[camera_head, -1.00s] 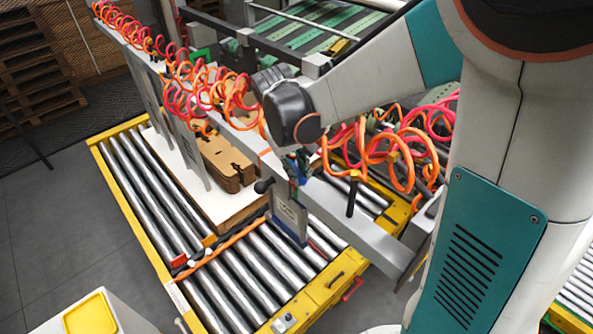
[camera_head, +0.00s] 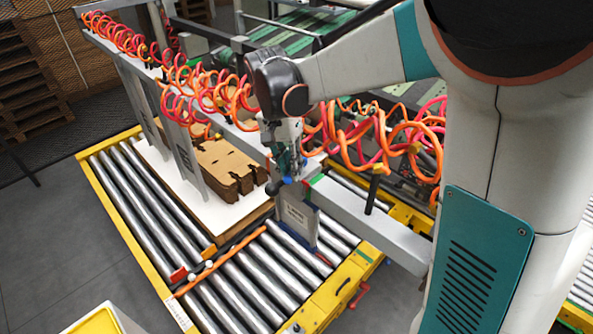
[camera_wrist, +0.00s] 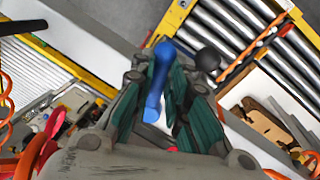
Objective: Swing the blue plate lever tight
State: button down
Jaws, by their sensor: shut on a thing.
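The blue lever (camera_wrist: 158,80) shows in the wrist view, between the green-lined fingers of my gripper (camera_wrist: 165,85). My gripper is shut on this lever. In the head view my gripper (camera_head: 286,172) is at the beam, just above a grey plate (camera_head: 298,218) with a blue lower edge. The blue knob of the lever (camera_head: 287,180) shows small beside the fingertips. A black knob (camera_wrist: 207,59) stands right of the lever in the wrist view. The clamp under the lever is hidden by my gripper.
A grey beam (camera_head: 365,215) carries coiled red and orange hoses (camera_head: 385,140). Brown cardboard blanks (camera_head: 225,165) lie on a white board (camera_head: 190,205) over the rollers (camera_head: 240,285). A yellow-topped box (camera_head: 98,322) stands at lower left. Floor at the left is clear.

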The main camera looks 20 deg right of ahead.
jog(key=shift+w+a+m+g+y+b, duration=0.15)
jog(key=shift+w+a+m+b, duration=0.2)
jog(key=shift+m, duration=0.6)
jog(key=shift+w+a+m+g+y+b, duration=0.15)
jog(key=shift+w+m, duration=0.3)
jog(key=shift+m, duration=0.5)
jog(key=c, duration=1.5)
grip_release()
jog(key=shift+c, duration=0.2)
jog(key=shift+r, duration=0.1)
notch_tip(320, 180, up, 12)
jog(key=w+a, duration=0.1)
jog(key=w, duration=0.1)
jog(key=shift+f, duration=0.2)
jog(key=shift+a, duration=0.1)
jog(key=s+d+f+n+t+b, duration=0.2)
jog(key=s+f+n+t+b, duration=0.1)
jog(key=s+f+b, duration=0.3)
jog(key=s+d+f+n+t+b, duration=0.2)
jog(key=s+f+n+b, duration=0.3)
jog(key=f, duration=0.6)
jog(key=s+d+f+n+t+y+b, duration=0.1)
jog(key=s+f+n+t+b, duration=0.3)
jog(key=s+f+b, duration=0.4)
jog(key=shift+s+d+f, duration=0.6)
jog(key=shift+s+d, duration=0.2)
jog(key=shift+s, duration=0.35)
